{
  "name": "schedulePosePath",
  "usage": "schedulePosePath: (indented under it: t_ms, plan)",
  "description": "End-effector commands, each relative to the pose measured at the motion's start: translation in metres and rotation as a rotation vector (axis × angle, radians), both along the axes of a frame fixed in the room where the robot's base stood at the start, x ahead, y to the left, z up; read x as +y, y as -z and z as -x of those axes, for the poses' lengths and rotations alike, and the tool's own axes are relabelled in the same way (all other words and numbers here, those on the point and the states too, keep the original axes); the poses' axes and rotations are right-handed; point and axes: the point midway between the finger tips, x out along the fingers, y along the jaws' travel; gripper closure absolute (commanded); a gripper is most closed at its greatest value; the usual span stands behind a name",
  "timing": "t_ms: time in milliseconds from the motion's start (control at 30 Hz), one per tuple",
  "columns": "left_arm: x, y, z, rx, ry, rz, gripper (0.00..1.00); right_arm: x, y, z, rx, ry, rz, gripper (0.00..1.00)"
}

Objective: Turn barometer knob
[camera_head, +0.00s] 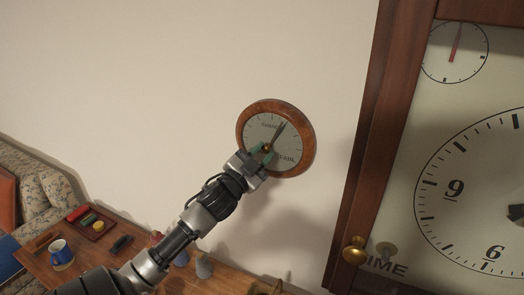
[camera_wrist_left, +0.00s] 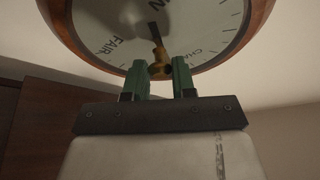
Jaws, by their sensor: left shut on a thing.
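The barometer (camera_head: 299,124) hangs on the wall, a round wooden-rimmed dial with a pale face, lettering and a dark needle. Its dial also fills the top of the left wrist view (camera_wrist_left: 205,20). My right gripper is in neither view.
A large wooden clock case (camera_head: 361,150) with a brass door knob (camera_head: 354,251) stands to the right. A floral sofa (camera_head: 38,180) is at far left. The wall left of the barometer is bare.

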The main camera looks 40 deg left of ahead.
Motion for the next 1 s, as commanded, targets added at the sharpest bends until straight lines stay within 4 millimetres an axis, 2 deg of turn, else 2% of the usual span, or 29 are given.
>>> schedulePosePath:
  t_ms: [300, 767, 800, 933, 1000]
  plan:
    - [0.0006, -0.0009, 0.0002, 0.036, 0.000, -0.111, 0.98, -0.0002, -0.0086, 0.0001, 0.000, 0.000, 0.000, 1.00]
    - [0.0006, 0.0000, 0.0003, 0.041, -0.001, -0.127, 0.98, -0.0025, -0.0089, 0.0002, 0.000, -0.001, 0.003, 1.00]
    - [0.0006, 0.0000, 0.0003, 0.041, -0.001, -0.127, 0.71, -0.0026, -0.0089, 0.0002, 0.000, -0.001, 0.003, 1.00]
    - [0.0006, 0.0000, 0.0003, 0.040, -0.001, -0.126, 0.51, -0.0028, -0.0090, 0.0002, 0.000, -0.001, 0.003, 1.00]
    - [0.0006, -0.0002, 0.0003, 0.040, -0.001, -0.126, 0.49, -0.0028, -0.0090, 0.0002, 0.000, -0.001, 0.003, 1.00]
